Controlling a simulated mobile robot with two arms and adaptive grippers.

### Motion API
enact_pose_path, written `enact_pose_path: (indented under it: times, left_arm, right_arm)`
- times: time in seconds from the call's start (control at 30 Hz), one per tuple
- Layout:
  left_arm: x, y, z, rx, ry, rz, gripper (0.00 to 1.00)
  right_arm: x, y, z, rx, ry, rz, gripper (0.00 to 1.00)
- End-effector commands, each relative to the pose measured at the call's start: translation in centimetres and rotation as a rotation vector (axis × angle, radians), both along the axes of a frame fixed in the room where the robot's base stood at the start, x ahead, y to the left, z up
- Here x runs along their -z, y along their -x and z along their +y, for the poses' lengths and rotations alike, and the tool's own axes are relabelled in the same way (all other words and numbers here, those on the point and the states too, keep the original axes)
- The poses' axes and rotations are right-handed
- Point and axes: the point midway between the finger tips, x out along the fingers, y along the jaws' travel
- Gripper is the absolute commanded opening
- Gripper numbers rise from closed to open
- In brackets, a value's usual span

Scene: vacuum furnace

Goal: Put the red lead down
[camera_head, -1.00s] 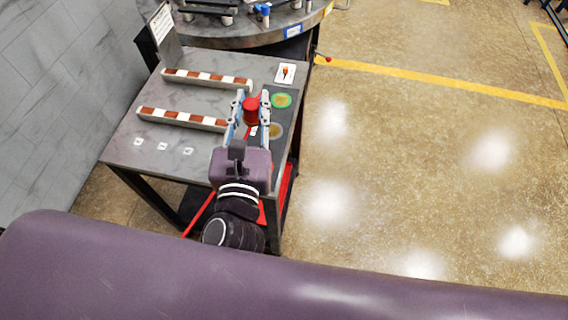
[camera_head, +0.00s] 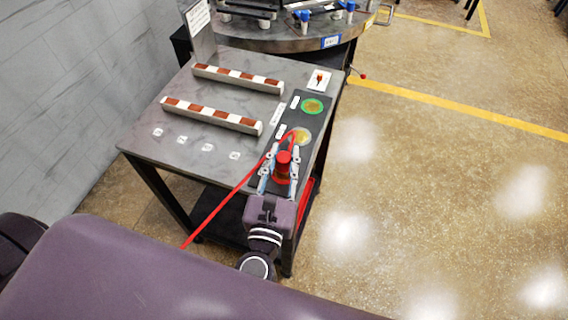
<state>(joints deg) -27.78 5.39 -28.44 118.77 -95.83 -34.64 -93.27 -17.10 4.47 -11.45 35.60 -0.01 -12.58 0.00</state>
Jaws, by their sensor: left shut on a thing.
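My left gripper (camera_head: 279,176) reaches over the right front part of the grey table (camera_head: 188,112). It is shut on the red lead's plug (camera_head: 283,160), a red cylinder standing between its fingers. The red cable (camera_head: 222,206) runs from near the plug down and left past the table's front edge. The plug is over the dark strip, just in front of a yellowish round pad (camera_head: 301,136); I cannot tell whether it touches the surface. A green-ringed pad (camera_head: 312,106) lies farther back on the strip. My right gripper is not in view.
Two bars with red-brown and white blocks (camera_head: 238,79) (camera_head: 211,115) lie on the left of the table. Small white labels (camera_head: 182,140) lie in front. A round metal table (camera_head: 290,40) stands behind. Open floor (camera_head: 440,190) is on the right.

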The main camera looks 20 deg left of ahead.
Motion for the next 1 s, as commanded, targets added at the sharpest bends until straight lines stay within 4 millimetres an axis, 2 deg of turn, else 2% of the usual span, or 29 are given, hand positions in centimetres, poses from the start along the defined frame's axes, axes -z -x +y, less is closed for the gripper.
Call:
enact_pose_path:
  times: [0.03,0.1,0.53,0.57,0.7,1.0]
  left_arm:
    - [1.0,0.0,0.0,0.002,-0.003,-0.001,0.0]
    - [1.6,0.0,0.0,0.001,-0.002,-0.002,0.0]
    - [2.2,0.0,0.0,0.0,0.001,-0.002,0.0]
    - [2.1,0.0,0.0,0.0,0.001,-0.001,0.27]
    - [2.0,0.0,0.0,0.0,0.001,-0.001,0.41]
    - [1.8,0.0,0.0,0.0,0.001,-0.001,0.41]
  right_arm:
    - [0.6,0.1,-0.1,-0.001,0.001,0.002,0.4]
    - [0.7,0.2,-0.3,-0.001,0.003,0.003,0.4]
    - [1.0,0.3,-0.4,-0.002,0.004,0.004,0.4]
    - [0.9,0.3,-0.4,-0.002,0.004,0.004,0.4]
    - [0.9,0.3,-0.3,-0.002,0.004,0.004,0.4]
    - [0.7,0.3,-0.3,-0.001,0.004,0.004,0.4]
